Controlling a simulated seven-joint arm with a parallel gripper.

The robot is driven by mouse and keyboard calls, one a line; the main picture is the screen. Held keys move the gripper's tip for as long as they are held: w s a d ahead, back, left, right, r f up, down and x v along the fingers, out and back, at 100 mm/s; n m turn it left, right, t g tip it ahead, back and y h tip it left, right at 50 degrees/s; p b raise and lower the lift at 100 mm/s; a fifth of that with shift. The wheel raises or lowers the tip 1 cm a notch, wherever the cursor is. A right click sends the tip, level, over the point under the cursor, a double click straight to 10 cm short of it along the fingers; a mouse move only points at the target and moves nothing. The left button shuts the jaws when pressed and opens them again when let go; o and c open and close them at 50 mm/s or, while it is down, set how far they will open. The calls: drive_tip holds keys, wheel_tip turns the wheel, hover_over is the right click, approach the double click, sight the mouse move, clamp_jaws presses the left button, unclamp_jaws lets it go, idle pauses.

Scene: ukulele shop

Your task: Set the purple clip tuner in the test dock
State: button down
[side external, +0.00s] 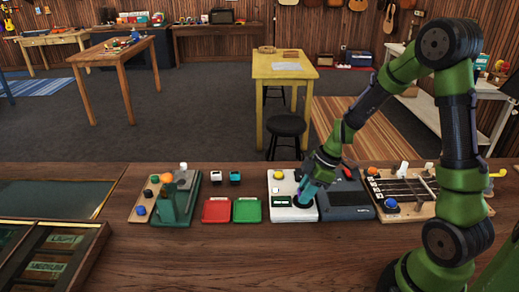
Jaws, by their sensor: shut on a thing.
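My gripper (305,192) points down over the front right part of a white device (280,214) on the counter. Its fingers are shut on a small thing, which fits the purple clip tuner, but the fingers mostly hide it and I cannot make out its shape. The white device has a yellow knob and a dark display, and may be the test dock; no label on it can be read. I cannot tell whether the held thing touches it. Two other small tuner-like pieces, one dark and white (216,177) and one teal and dark (235,177), stand to the left.
A red tray (216,211) and a green tray (247,210) lie left of the white device. A dark grey box (350,208) stands close on its right, then a wooden board with strings (405,190). A green fixture (178,205) stands further left. The counter front (240,260) is clear.

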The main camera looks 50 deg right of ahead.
drive_tip(key=c, duration=0.9)
unclamp_jaws()
drive_tip(key=shift+f, duration=0.1)
drive_tip(key=shift+o, duration=0.2)
drive_tip(key=v, duration=1.2)
drive_tip(key=s+a+r+m+t, duration=0.2)
drive_tip(key=s+a+r+m, duration=0.2)
drive_tip(key=a+r+m, duration=0.1)
drive_tip(key=s+a+r+m+t+h, duration=0.1)
drive_tip(key=s+a+r+m, duration=0.3)
drive_tip(key=a+m, duration=0.4)
drive_tip(key=shift+s+r+t, duration=0.15)
drive_tip(key=shift+r+t, duration=0.3)
drive_tip(key=shift+t, duration=0.05)
drive_tip(key=shift+a, duration=0.1)
